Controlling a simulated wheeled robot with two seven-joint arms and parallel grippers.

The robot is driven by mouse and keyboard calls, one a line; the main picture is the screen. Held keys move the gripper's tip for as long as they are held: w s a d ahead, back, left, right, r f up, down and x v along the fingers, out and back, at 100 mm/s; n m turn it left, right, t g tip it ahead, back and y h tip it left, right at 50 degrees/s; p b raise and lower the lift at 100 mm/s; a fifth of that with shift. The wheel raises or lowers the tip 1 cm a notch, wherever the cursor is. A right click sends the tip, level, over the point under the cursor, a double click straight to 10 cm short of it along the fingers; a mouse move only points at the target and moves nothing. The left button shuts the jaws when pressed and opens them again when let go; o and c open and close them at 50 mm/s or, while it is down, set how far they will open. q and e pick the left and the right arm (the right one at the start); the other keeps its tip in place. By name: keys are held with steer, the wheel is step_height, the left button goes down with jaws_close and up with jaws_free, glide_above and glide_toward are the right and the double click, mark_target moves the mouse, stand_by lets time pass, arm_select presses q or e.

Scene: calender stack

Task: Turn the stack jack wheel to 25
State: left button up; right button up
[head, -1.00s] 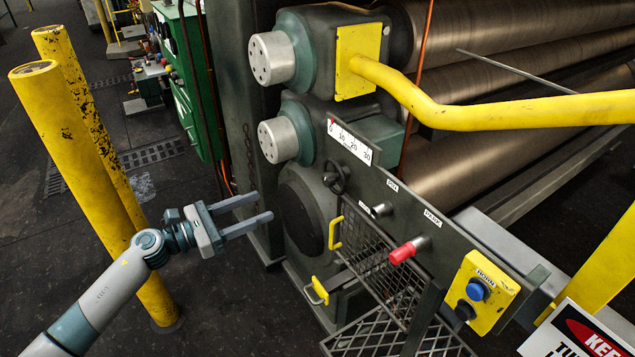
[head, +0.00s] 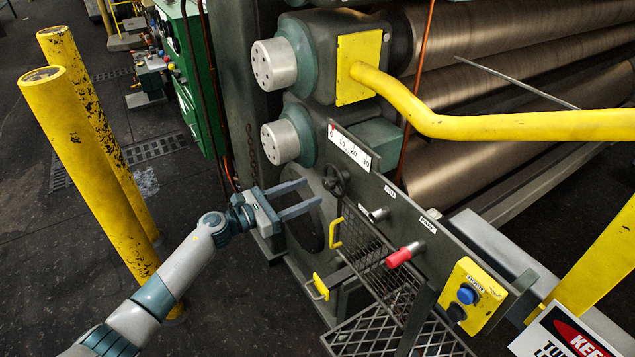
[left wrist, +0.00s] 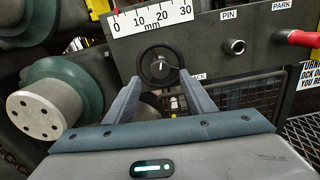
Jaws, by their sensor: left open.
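The dark round jack wheel (head: 334,180) is mounted on the grey panel, below the white mm scale (head: 349,148). The scale reads from 0 to 30, with a small red mark near its 0 end. In the left wrist view the wheel (left wrist: 159,66) lies ahead, between the fingertips in the picture. My left gripper (head: 312,194) is open and empty, its fingers pointing at the wheel from the left. A small gap to the wheel seems to show in the head view. My right gripper is not in view.
On the panel to the right are a metal pin knob (head: 378,214) and a red park handle (head: 405,254). A yellow horn box (head: 472,296) sits at its end. A mesh guard (head: 375,262) with yellow handles lies below the wheel. Yellow posts (head: 85,165) stand left.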

mark_target(325, 185)
arm_select(q)
steer(key=shift+p+x, duration=0.55)
steer(key=shift+x, duration=1.75)
steer(key=shift+c, duration=0.4)
steer(key=c, duration=1)
